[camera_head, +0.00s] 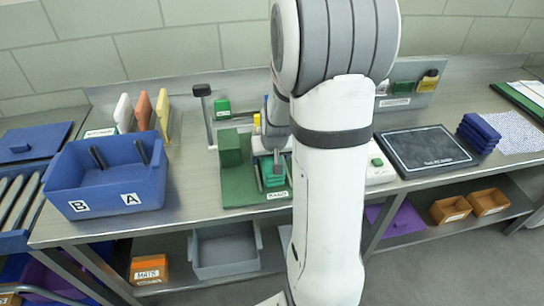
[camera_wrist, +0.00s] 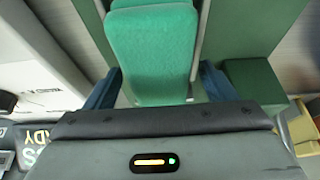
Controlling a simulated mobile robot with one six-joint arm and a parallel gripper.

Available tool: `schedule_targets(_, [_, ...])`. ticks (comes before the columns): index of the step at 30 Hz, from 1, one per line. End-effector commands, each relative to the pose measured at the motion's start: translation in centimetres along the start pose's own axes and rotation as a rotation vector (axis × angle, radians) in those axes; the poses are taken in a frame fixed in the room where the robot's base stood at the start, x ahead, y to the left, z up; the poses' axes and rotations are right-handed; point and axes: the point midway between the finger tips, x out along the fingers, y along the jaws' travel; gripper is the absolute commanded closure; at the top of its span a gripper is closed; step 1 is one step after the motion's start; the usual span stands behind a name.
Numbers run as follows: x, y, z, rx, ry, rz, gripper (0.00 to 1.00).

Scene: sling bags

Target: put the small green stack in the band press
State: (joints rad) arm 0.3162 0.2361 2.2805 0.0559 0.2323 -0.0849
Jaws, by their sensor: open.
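A small green stack (camera_head: 272,180) sits at the front right of the green base plate (camera_head: 236,194), behind a label that seems to read BAND. Thin grey uprights stand close along its sides, so it appears to be in the band press. In the wrist view the green stack (camera_wrist: 152,60) fills the middle, with a metal upright (camera_wrist: 199,45) along its right side. My gripper (camera_wrist: 160,88) is open, its blue fingers on either side of the stack's near end. I cannot tell whether they touch it. In the head view my arm partly hides this spot.
A taller green block (camera_head: 230,148) stands on the plate's left, with a black-topped post (camera_head: 203,92) behind. The blue bin (camera_head: 107,180) marked B and A is at left. A dark screen (camera_head: 428,150) and blue stack (camera_head: 479,134) are at right.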

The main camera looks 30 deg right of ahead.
Motion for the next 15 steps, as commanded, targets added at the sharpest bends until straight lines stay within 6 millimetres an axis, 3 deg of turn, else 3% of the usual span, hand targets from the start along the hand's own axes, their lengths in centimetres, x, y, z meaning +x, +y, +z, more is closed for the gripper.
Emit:
schedule_targets(5, [-1.9, 0.0, -0.2, -0.001, 0.005, 0.0, 0.22])
schedule_targets(15, [-8.5, 0.0, -0.2, -0.001, 0.006, 0.0, 0.22])
